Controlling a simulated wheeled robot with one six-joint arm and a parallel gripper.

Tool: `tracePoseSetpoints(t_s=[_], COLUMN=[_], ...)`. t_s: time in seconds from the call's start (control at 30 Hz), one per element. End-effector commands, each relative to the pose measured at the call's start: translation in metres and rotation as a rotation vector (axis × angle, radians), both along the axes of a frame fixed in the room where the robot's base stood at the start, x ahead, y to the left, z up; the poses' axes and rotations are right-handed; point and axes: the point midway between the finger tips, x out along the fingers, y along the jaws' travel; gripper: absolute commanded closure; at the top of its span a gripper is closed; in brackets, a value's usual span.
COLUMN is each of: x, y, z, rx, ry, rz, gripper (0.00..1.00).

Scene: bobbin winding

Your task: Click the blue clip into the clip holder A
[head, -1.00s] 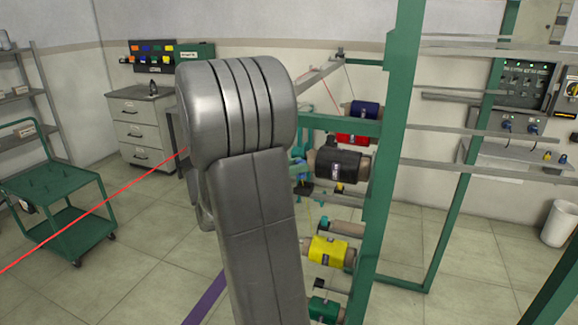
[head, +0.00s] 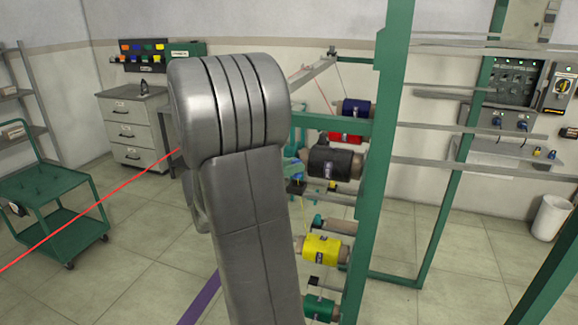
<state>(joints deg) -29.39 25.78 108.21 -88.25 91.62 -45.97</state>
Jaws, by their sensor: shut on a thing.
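My gripper is hidden behind my own large grey arm links, which fill the middle of the head view. I cannot make out clip holder A. The green frame (head: 370,200) stands right of my arm and carries a dark blue bobbin (head: 356,108), a black one (head: 334,163), a yellow one (head: 322,247) and others.
A green cart (head: 52,193) stands at the left, and a grey drawer cabinet (head: 132,130) at the back. A red thread (head: 90,206) runs from the left edge to my arm. A white bin (head: 551,217) is at the right. The floor between cart and frame is open.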

Motion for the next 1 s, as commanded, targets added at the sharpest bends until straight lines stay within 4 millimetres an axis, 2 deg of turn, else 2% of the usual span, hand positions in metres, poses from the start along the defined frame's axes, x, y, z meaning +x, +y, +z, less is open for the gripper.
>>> tracePoseSetpoints(t_s=[0.27,1.0], x=[0.000,0.000], y=[0.000,0.000], z=[-0.002,-0.024], rx=[0.000,0.000], ry=[0.000,0.001], rz=[0.000,0.000], gripper=[1.00,1.00])
